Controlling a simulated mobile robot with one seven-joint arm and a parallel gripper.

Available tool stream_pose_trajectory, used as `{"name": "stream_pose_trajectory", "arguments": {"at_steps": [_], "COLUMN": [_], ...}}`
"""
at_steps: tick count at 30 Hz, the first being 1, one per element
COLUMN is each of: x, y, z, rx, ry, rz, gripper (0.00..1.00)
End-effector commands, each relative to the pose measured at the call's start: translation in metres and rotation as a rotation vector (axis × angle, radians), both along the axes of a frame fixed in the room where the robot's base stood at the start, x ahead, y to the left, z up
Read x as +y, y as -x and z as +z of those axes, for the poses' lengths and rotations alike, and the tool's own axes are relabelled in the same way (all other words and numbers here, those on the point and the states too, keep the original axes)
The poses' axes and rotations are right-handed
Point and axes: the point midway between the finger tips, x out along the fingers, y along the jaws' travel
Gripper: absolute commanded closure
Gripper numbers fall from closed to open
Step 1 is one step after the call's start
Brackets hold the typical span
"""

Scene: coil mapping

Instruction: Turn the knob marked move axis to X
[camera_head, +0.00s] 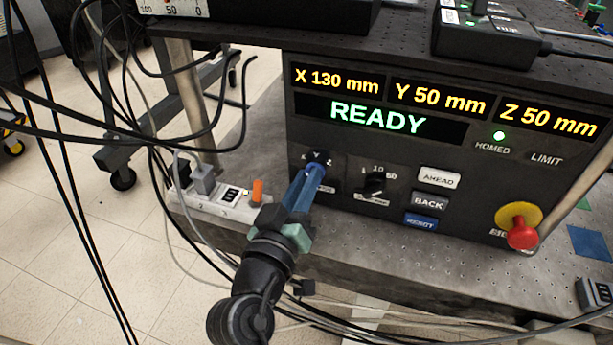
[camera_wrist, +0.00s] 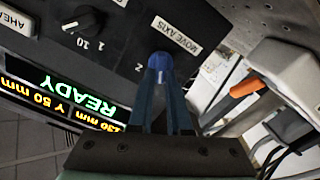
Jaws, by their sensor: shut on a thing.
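The black control panel (camera_head: 400,150) faces me, its lit display reading READY with X 130 mm, Y 50 mm and Z 50 mm. My gripper (camera_head: 315,171) reaches its lower left, at the move axis knob between the letters X, Y and Z. In the wrist view my gripper (camera_wrist: 160,66) has its blue fingertips closed together on that knob, beside the white MOVE AXIS label (camera_wrist: 177,35). The fingertips hide nearly all of the knob, so I cannot tell which letter it points to.
A second black knob (camera_head: 375,184) sits just right of my gripper. Beyond it are the AHEAD button (camera_head: 438,178), the BACK button (camera_head: 429,201), a blue button (camera_head: 421,222) and a red emergency stop (camera_head: 522,233). A power strip (camera_head: 215,205) and loose cables lie left.

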Motion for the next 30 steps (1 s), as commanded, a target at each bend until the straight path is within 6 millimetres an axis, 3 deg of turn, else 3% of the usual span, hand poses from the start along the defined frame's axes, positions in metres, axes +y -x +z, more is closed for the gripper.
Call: {"name": "stream_pose_trajectory", "arguments": {"at_steps": [13,30], "x": [0.0026,0.0028], "y": [-0.0004,-0.0005], "z": [-0.0020,-0.0030], "rx": [0.086,0.103], "ry": [0.256,0.312], "rz": [0.001,0.000], "gripper": [1.00,1.00]}}
